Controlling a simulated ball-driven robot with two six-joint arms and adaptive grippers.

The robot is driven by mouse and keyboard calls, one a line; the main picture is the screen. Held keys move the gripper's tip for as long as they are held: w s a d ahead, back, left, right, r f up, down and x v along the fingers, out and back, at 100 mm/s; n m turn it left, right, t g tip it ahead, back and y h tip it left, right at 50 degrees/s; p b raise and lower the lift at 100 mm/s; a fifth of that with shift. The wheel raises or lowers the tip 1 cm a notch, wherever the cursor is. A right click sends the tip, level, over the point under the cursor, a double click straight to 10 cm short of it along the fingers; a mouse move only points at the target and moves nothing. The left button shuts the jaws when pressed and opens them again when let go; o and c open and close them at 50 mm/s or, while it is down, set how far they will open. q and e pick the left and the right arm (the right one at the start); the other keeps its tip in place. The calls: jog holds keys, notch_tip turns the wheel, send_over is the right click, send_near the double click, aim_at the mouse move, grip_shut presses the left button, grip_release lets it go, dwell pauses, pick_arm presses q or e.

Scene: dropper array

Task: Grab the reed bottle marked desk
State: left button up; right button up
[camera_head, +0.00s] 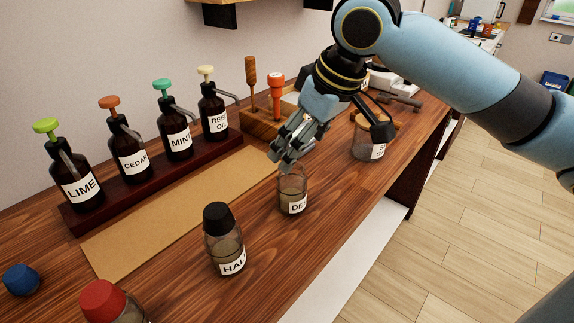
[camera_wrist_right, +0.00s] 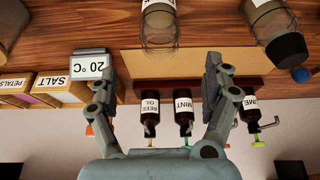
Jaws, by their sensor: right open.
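The reed bottle whose label starts "DE" (camera_head: 292,197) is clear glass with a little dark liquid, upright on the wooden bench. My right gripper hides part of its top in the head view; I see no cap on it. My right gripper (camera_head: 281,153) is open, just above and behind the bottle in the head view. In the right wrist view, the bottle (camera_wrist_right: 160,30) lies ahead of the gap between the open fingers (camera_wrist_right: 158,72), with nothing held. My left gripper is not in view.
Another jar (camera_head: 368,148) stands to the right. Pump bottles, including lime (camera_head: 75,180), line a dark rack (camera_head: 150,180). The tan mat (camera_head: 170,212) is clear.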

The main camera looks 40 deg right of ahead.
aim_at(291, 188)
jog(key=x, duration=0.6)
jog(key=shift+s+f, duration=0.15)
jog(key=shift+f, duration=0.6)
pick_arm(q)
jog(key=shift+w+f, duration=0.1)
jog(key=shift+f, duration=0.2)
pick_arm(e)
jog(key=c, duration=0.5)
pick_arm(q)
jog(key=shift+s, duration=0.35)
pick_arm(e)
jog(key=c, duration=0.9)
